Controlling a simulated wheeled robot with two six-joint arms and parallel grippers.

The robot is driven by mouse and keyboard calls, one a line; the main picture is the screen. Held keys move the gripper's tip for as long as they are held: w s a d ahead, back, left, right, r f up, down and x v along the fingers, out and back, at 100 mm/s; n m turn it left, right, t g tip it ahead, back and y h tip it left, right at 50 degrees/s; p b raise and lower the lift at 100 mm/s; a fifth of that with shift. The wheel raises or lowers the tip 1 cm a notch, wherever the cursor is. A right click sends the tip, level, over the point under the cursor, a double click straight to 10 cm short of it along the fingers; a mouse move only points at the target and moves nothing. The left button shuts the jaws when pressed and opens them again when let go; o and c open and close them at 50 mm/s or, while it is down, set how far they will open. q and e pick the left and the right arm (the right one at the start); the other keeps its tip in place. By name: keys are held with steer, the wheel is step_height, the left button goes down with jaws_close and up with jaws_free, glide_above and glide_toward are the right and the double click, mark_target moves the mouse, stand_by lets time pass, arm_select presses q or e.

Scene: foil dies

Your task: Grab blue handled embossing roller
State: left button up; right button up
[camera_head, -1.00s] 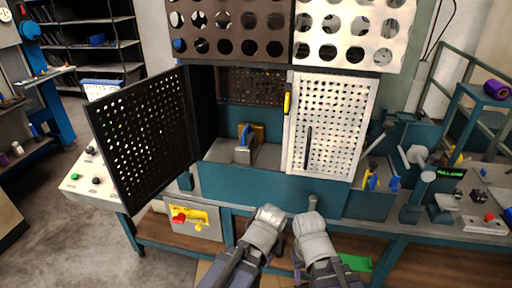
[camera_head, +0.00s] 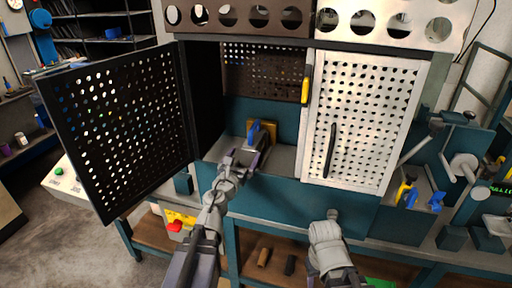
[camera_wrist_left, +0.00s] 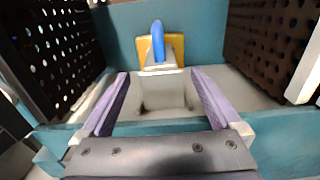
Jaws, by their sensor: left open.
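The blue-handled embossing roller (camera_head: 254,132) stands inside the open cabinet, in front of a yellow block. In the left wrist view its blue handle (camera_wrist_left: 158,41) rises upright above a pale metal body, straight ahead between my fingers. My left gripper (camera_head: 249,158) is open and empty at the cabinet's front opening, just short of the roller; its purple-lined fingers (camera_wrist_left: 160,88) are spread wide in the wrist view. The roller's lower part is partly hidden by the gripper in the head view. My right arm (camera_head: 328,240) hangs low at the front; its fingertips are not clear.
The black perforated door (camera_head: 115,125) stands open at left. The white perforated door (camera_head: 362,120) with a dark bar handle covers the right side. A teal front panel (camera_head: 290,200) runs below the opening. More blue-handled tools (camera_head: 435,202) sit at right.

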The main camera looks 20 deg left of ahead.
mark_target(258, 132)
arm_select(q)
steer(key=shift+w+d, duration=0.2)
steer(key=shift+w, duration=5.85)
steer(key=shift+c, duration=0.2)
jaws_close()
